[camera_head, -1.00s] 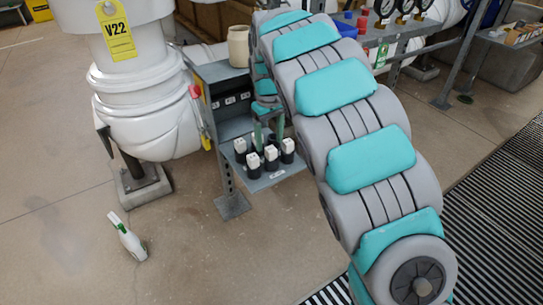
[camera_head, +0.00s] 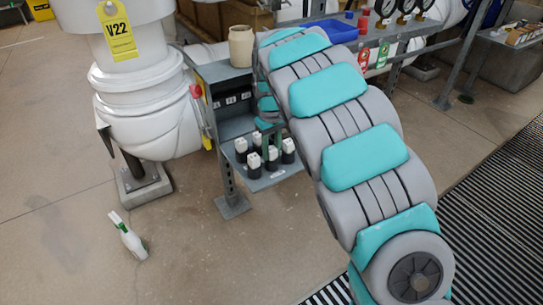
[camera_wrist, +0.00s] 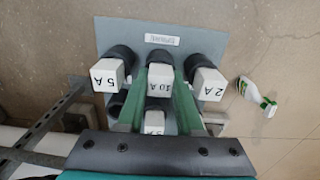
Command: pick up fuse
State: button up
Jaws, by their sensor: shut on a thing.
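Several black fuses with white caps stand in a small grey tray (camera_head: 262,182). In the wrist view the caps read 5 A on the left fuse (camera_wrist: 108,74), 10 A on the middle fuse (camera_wrist: 161,74) and 2 A on the right fuse (camera_wrist: 208,82). My gripper (camera_wrist: 160,88) has its green fingers on both sides of the 10 A fuse and is shut on it. Another white-capped fuse (camera_wrist: 154,122) shows between the fingers, nearer the palm; its label is partly hidden. In the head view my gripper (camera_head: 273,143) reaches down into the tray, and the 10 A fuse (camera_head: 272,155) is still among the others.
A grey box (camera_head: 230,98) with slots stands behind the tray. A white valve body (camera_head: 150,120) with tag V22 is at left. A beige jar (camera_head: 241,46) and blue bin (camera_head: 327,32) sit behind.

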aim_at(272, 149)
grip_shut()
jog(key=shift+r, duration=5.05)
